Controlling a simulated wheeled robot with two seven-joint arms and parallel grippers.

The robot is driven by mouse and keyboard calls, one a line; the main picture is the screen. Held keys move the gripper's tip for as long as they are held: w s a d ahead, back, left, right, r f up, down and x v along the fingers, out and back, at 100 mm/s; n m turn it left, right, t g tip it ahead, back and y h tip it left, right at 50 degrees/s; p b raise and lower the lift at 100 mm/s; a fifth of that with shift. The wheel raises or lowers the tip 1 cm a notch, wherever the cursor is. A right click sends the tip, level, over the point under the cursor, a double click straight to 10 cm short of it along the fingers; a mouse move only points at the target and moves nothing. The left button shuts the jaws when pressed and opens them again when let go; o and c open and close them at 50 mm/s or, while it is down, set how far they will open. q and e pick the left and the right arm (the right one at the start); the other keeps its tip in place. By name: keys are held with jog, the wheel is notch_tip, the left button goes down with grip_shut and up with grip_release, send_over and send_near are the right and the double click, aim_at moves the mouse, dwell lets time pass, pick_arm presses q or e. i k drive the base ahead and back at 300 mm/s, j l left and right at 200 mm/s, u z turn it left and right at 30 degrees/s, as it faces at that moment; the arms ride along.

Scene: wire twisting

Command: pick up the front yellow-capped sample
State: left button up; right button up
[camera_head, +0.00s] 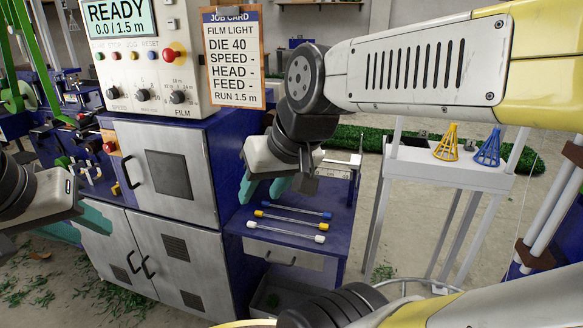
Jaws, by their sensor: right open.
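Three thin rod samples lie side by side on the blue bench top (237,222). The yellow-capped sample (293,219) is the middle one. A sample with a blue cap at its right end (300,211) lies behind it. A white-capped sample (285,231) lies in front. My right gripper (264,188) is open and empty, its teal fingers pointing down above and behind the left ends of the samples. It appears apart from them. My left gripper (78,222) is at the left edge, its teal fingers apart and empty, in front of the cabinet.
The control cabinet (165,165) with its panel stands left of the bench top. A job card (233,58) hangs beside the panel. A white stand (412,172) at right bears a yellow wire cone (447,145) and a blue one (487,149). Green clippings litter the floor.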

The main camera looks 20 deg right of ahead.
aim_at(326, 227)
jog(key=z, duration=0.85)
jog(key=i+j+u, duration=0.15)
jog(key=j+u, duration=0.2)
jog(key=i+j+u, duration=0.2)
jog(key=j+u, duration=0.15)
jog(key=j, duration=0.15)
jog(key=i+j+u, duration=0.3)
jog(key=z, duration=1.75)
jog(key=k+l, duration=0.05)
